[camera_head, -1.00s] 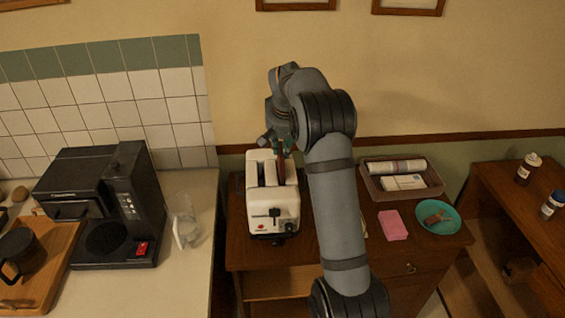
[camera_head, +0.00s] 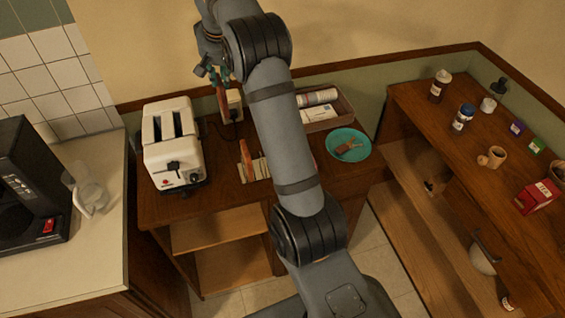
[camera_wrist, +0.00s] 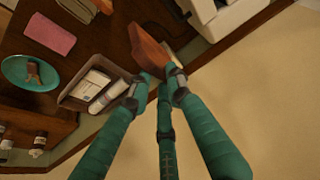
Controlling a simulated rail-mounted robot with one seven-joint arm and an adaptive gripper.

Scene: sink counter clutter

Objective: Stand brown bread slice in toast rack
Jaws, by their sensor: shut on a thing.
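A brown bread slice (camera_head: 221,103) hangs upright from my gripper (camera_head: 214,76), to the right of the toaster and above the back of the wooden cabinet. In the wrist view the slice (camera_wrist: 150,47) sticks out from between the teal fingers of my gripper (camera_wrist: 161,80), which are shut on it. The toast rack (camera_head: 256,170) stands on the cabinet top, nearer the front, partly hidden by my arm. A brown slice (camera_head: 246,155) stands upright in its left end.
A white two-slot toaster (camera_head: 172,147) stands left of the rack. A tray (camera_head: 340,108) with packets and a teal plate (camera_head: 349,155) with brown pieces lie to the right. The wrist view shows a pink block (camera_wrist: 50,35). A glass jug (camera_head: 88,188) stands on the left counter.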

